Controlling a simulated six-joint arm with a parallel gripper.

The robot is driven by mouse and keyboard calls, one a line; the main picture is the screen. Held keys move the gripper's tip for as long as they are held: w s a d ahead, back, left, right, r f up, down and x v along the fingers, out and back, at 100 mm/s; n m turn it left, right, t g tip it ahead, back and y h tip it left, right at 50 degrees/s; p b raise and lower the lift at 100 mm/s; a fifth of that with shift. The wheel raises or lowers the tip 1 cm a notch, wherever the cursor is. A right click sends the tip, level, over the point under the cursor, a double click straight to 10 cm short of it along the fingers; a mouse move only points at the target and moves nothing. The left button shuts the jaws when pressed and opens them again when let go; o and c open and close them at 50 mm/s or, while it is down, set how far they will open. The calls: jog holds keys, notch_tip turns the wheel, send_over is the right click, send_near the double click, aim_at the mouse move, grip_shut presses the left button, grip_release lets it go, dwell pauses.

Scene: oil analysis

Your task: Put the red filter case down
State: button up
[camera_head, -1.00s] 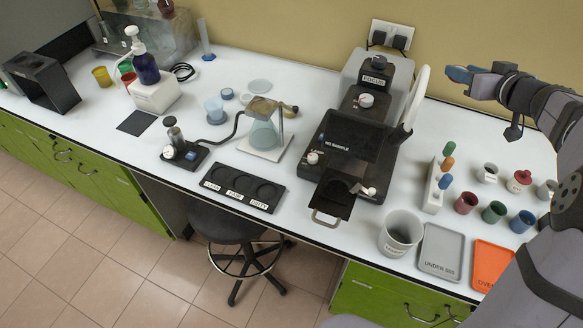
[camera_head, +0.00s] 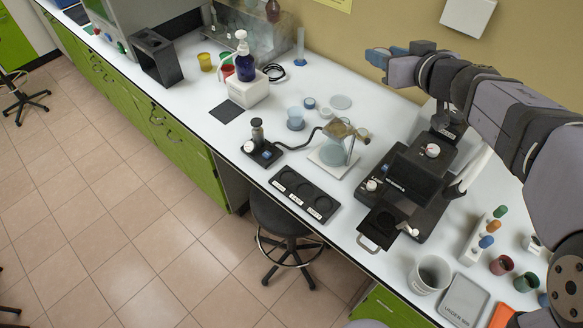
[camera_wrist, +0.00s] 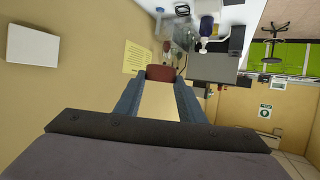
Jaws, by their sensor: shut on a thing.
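My gripper (camera_head: 378,58) is raised above the back of the bench, near the yellow wall in the head view. In the wrist view, its two blue fingers (camera_wrist: 158,82) are shut on a dark red piece (camera_wrist: 160,72), which looks like the red filter case. The case is clear of any surface there. In the head view it cannot be made out at the fingertips.
The white bench has a black tray with three round wells (camera_head: 304,193), a black instrument (camera_head: 415,178), a glass flask (camera_head: 333,152) and a blue pump bottle (camera_head: 245,62). Small cups (camera_head: 500,265) stand at the right. Bare bench lies around the left-middle area.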

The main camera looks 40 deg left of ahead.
jog(key=s+a+f+b, duration=0.2)
jog(key=a+f+b, duration=0.25)
jog(key=f, duration=0.35)
jog(key=s+a+f+b, duration=0.2)
jog(key=a+f+b, duration=0.25)
jog(key=f, duration=0.35)
jog(key=b, duration=1.1)
send_over(290, 183)
notch_tip(290, 183, down, 19)
jog(key=shift+f+p, duration=1.25)
jog(key=shift+f, duration=3.85)
jog(key=shift+f, duration=0.2)
jog(key=o, duration=1.1)
jog(key=shift+r, duration=0.1)
